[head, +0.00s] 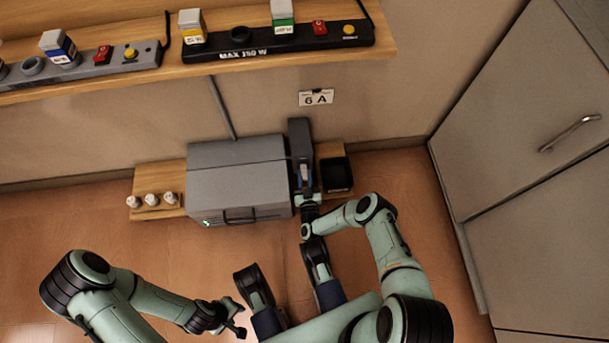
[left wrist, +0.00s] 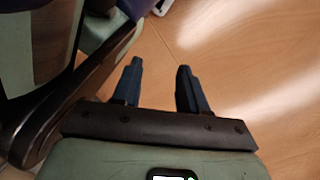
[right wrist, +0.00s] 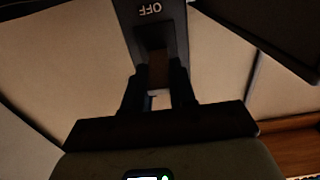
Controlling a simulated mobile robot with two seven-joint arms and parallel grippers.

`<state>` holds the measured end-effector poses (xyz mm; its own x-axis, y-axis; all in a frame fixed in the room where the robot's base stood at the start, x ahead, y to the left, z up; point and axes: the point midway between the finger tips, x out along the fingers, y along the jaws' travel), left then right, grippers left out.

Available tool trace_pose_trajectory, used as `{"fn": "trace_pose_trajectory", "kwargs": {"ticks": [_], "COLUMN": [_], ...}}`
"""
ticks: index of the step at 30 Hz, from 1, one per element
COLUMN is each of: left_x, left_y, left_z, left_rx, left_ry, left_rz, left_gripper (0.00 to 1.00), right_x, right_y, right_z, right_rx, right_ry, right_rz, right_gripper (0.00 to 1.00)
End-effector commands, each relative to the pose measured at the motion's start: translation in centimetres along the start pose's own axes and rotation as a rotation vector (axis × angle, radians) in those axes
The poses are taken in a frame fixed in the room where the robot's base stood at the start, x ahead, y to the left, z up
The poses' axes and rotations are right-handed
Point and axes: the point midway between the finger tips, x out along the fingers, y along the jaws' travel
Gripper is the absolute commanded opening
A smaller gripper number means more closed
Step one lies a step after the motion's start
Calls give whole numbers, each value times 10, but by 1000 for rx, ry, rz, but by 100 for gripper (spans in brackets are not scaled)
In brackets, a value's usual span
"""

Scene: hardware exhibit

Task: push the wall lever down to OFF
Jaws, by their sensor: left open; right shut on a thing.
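The wall lever's dark grey housing (head: 299,138) stands upright beside the grey box, below the "6 A" sign. In the right wrist view the housing (right wrist: 150,28) carries the word OFF, upside down in the picture. My right gripper (head: 306,190) is at the lower part of the housing. Its fingers (right wrist: 157,85) are shut on the lever (right wrist: 158,72), which is largely hidden between them. My left gripper (head: 236,318) is low at the front, away from the lever. Its two fingers (left wrist: 158,82) are apart with nothing between them.
A grey box (head: 238,165) with a dark handle stands left of the lever. A black tray (head: 337,174) is just right of it. Small white objects (head: 151,199) sit on the wooden board. A shelf (head: 200,68) with switch strips overhangs above. Cabinets (head: 535,130) stand at right.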

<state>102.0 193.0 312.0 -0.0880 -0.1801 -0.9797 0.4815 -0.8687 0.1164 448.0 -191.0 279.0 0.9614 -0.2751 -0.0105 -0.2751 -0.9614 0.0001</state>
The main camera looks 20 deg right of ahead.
Motion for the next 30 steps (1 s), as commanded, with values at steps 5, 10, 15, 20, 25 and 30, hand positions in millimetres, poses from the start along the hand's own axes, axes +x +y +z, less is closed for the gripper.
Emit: {"fn": "trace_pose_trajectory", "kwargs": {"ticks": [5,10,15,20,25,30], "left_x": [5,6,6,6,6,6], "left_y": [-6,-8,-8,-8,-8,-8], "left_z": [8,9,10,10,10,10], "left_rx": [-10,-11,-11,-11,-11,-11], "left_ry": [-30,-36,-37,-37,-37,-37], "left_rz": [-13,-16,-16,-16,-16,-16], "left_gripper": [43,43,43,43,43,43], "right_x": [0,0,0,1,1,1], "right_y": [-1,-1,-1,0,0,0], "right_z": [7,10,13,14,15,15], "right_rx": [-1,0,1,2,2,2], "right_ry": [97,162,206,229,237,238], "right_rz": [-2,-1,0,0,0,0], "right_gripper": [0,0,0,0,0,0]}}
